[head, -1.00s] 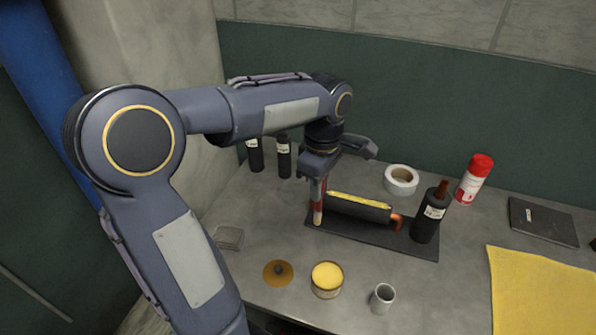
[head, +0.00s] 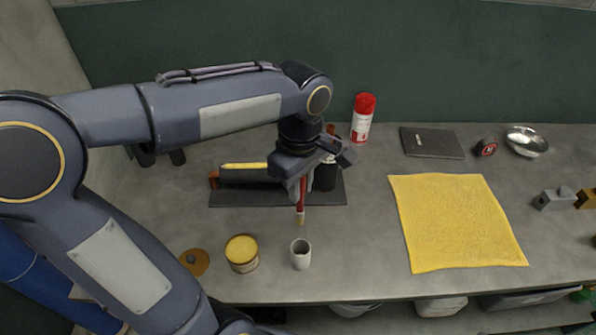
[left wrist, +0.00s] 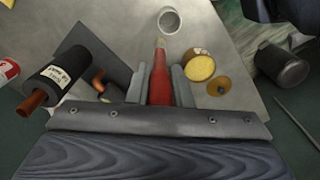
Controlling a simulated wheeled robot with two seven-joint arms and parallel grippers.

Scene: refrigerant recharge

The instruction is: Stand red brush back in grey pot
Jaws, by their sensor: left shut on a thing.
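My left gripper (head: 298,188) is shut on the red brush (head: 300,207) and holds it upright with the bristle end down, behind the grey pot. In the left wrist view the brush (left wrist: 160,80) lies between the two fingers, its pale tip pointing toward the pot. The grey pot (head: 300,256) stands upright on the bench near the front edge, and its open mouth also shows in the left wrist view (left wrist: 169,20). The brush tip is apart from the pot. My right gripper does not show.
A yellow-topped tin (head: 242,256) and its brown lid (head: 195,262) stand left of the pot. A dark tray (head: 230,197) and a dark bottle (head: 326,174) are behind. A red-and-white can (head: 362,118) stands at the back. A yellow cloth (head: 455,222) lies to the right.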

